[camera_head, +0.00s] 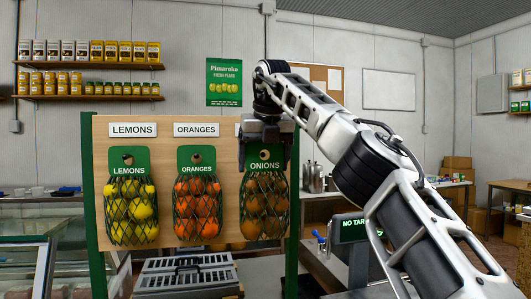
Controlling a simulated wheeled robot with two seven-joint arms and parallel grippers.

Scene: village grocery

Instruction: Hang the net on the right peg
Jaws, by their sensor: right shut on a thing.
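The onion net (264,207) is a dark mesh bag of brown onions under a green card marked ONIONS (265,160). My right gripper (265,146) is shut on the top of this card, in front of the right part of the wooden board (164,148). The gripper covers most of the right sign and the card's top edge. I cannot tell whether the right peg passes through the card's hole. The lemon net (130,215) and orange net (197,210) hang at left and middle. My left gripper is out of view.
Green posts (293,210) flank the board. Grey crates (188,275) stand below it. A glass counter (25,260) is at left. A checkout display (351,228) stands at right, under my right arm. Wall shelves (90,97) hold tins and jars.

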